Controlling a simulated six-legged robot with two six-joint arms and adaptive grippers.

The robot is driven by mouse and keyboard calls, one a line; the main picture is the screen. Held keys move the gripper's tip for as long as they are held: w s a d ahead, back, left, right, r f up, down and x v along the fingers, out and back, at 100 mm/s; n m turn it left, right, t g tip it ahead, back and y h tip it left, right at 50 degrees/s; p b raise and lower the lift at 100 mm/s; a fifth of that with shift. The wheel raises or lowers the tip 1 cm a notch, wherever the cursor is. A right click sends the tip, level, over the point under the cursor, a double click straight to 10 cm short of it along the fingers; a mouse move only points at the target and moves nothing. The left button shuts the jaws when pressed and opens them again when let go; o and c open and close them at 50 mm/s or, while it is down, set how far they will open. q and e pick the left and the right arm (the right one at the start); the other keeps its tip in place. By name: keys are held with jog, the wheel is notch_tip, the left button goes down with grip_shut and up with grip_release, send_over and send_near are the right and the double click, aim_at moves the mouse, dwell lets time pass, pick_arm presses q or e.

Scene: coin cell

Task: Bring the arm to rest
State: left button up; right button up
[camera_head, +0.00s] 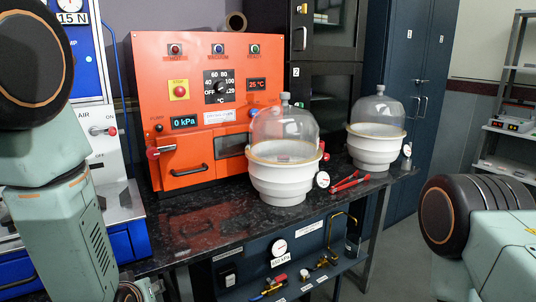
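My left arm (65,225) stands at the left edge, with a dark round joint at the top and a pale green link running down to the bottom edge. My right arm (500,250) shows at the lower right, with a dark ribbed joint and a pale green link. Neither gripper's fingers can be seen, so both grippers are out of view.
An orange oven (190,110) stands on the dark speckled bench (190,235). Two white vessels with clear domes (285,183) (376,143) stand to its right, with red-handled pliers (348,182) between them. A blue-and-white press (105,140) is behind my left arm.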

pick_arm(q)
jog(key=s+d+f+m+g, duration=0.1)
jog(key=s+f+g, duration=0.2)
jog(key=s+f, duration=0.3)
jog(key=s+f+m+g+h, duration=0.1)
jog(key=s+f, duration=0.6)
jog(key=s, duration=0.8)
jog(key=s+d+f+m+g+h, duration=0.1)
jog(key=s+f+m+g, duration=0.2)
jog(key=s, duration=0.8)
notch_tip(320, 180, down, 4)
jog(key=g, duration=0.2)
jog(key=shift+d+r+g, duration=0.15)
jog(key=shift+d+g, duration=0.2)
jog(key=shift+g, duration=0.05)
